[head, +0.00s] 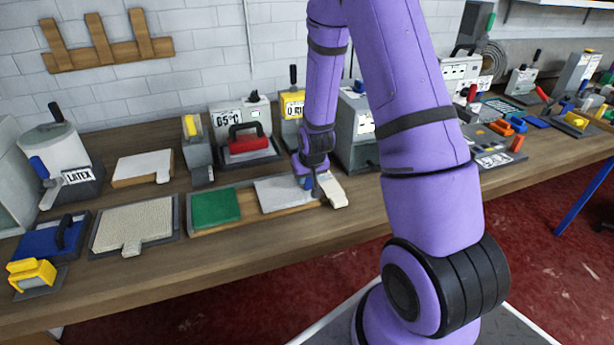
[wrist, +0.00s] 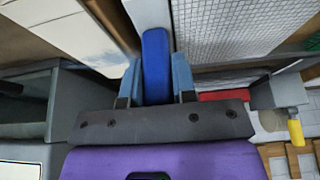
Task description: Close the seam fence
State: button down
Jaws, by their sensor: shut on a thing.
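My gripper (head: 313,186) points down at the right end of a wooden board (head: 255,219). In the wrist view my gripper (wrist: 156,75) has its two fingers closed on the sides of a blue handle (wrist: 157,52). A pale grey bar (wrist: 147,12) shows just beyond the handle; I take the handle and bar to be the seam fence. A white mesh panel (head: 277,193) lies on the board to the left of my gripper, and a green panel (head: 215,208) lies farther left. A cream block (head: 333,189) is to the right. My gripper partly hides the handle's base.
A beige textured pad (head: 135,223) and a blue block with a dark handle (head: 50,240) are at the left.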

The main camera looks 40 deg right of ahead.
jog(key=shift+w+a, duration=0.3)
jog(key=shift+a, duration=0.65)
jog(key=shift+w+a, duration=0.25)
jog(key=shift+a, duration=0.75)
jog(key=shift+w+a, duration=0.3)
jog(key=shift+a, duration=0.65)
jog(key=c, duration=0.9)
grip_release()
jog(key=v, duration=1)
jog(key=shift+s+a+r, duration=0.1)
jog(key=shift+s+r, duration=0.05)
jog(key=shift+r, duration=0.2)
